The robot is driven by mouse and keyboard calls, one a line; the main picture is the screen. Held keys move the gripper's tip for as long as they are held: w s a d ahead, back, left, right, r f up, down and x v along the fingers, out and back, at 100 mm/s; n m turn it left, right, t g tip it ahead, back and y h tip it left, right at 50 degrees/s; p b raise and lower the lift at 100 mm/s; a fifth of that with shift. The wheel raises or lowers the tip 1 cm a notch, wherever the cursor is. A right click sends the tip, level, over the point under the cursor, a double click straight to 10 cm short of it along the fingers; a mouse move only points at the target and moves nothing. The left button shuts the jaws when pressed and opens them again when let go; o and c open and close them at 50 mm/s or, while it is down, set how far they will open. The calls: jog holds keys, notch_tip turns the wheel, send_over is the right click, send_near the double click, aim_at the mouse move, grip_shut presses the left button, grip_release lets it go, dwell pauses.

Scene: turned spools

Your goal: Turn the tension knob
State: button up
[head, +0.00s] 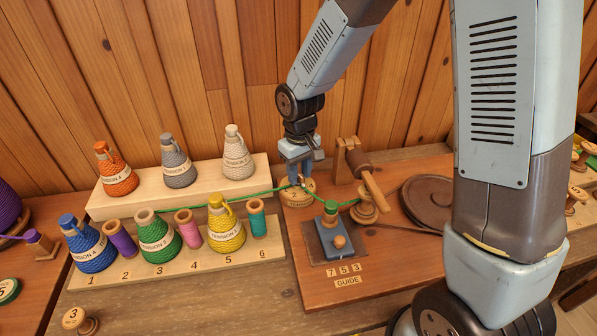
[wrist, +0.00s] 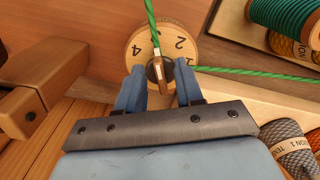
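The tension knob (head: 297,196) is a round wooden dial on the brown board, under my gripper (head: 301,176). In the wrist view its numbered face (wrist: 178,28) shows 4, 2 and part of a 1, with a dark centre hub and a small wooden pointer (wrist: 160,68). My gripper (wrist: 158,76) points down at the dial. Its two blue fingers stand apart on either side of the hub and pointer, with gaps visible. I cannot tell how close the fingertips are to the dial face. A green thread (head: 258,192) runs to the dial and on to the right.
A blue guide block (head: 334,240) with a green-topped post stands in front right of the dial. Thread cones and spools line the numbered rack (head: 190,264) at the left. A wooden wall is behind.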

aim_at(300, 175)
notch_tip(300, 175, up, 14)
jog(key=shift+f, duration=0.15)
dwell(0.4)
jog(key=shift+d, duration=0.1)
jog(key=s+d+r+m+t, duration=0.2)
jog(key=s+d+r, duration=0.2)
jog(key=d, duration=0.4)
jog(key=s+d+r+m+t, duration=0.1)
jog(key=s+d+r+m, duration=0.2)
jog(key=s+d, duration=0.4)
jog(key=s+d+r+m+t, duration=0.2)
jog(key=s+d+r, duration=0.3)
jog(key=d, duration=0.6)
jog(key=shift+s+r+m+t, duration=0.15)
jog(key=shift+r+m+t, duration=0.15)
jog(key=shift+r+m, duration=0.2)
